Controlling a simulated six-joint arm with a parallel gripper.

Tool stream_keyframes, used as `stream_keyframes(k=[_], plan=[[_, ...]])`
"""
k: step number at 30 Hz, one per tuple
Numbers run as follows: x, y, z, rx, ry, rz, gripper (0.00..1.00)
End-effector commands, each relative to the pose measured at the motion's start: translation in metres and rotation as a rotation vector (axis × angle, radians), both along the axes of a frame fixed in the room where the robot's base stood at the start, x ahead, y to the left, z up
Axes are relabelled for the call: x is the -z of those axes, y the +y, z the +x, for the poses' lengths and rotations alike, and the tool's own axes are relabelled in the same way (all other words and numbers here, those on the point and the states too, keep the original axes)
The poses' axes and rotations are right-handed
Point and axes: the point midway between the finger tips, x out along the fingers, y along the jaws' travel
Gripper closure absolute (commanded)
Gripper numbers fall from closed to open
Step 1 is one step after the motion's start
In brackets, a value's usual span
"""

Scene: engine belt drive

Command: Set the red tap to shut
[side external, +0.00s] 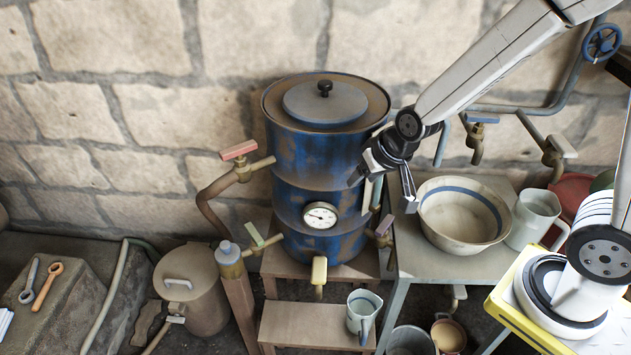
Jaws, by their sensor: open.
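The red tap (239,151) is on a brass fitting at the left of the blue barrel (310,160), where a curved rusty pipe meets it. Its flat red handle slopes up to the right, looking roughly in line with the fitting below it. My gripper (386,195) is on the other side of the barrel, at its right edge, pointing down with its jaws apart. It looks empty. It is well away from the red tap. I cannot tell whether it touches the barrel.
Other taps have green (258,239), yellow (319,270), purple (384,226) and blue (479,119) handles. A gauge (320,215) is on the barrel's front. A bowl (460,236) and a jug (535,217) stand at the right. Free air lies above the barrel lid.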

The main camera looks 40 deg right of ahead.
Motion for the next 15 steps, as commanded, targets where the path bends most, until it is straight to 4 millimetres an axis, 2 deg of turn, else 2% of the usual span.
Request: stream_keyframes(k=[1,6,15], plan=[[0.000,0.009,0.018,0.042,-0.045,0.033,0.41],[-0.003,0.037,0.076,0.223,-0.216,0.165,0.41],[-0.007,0.077,0.148,0.500,-0.474,0.389,0.41]])
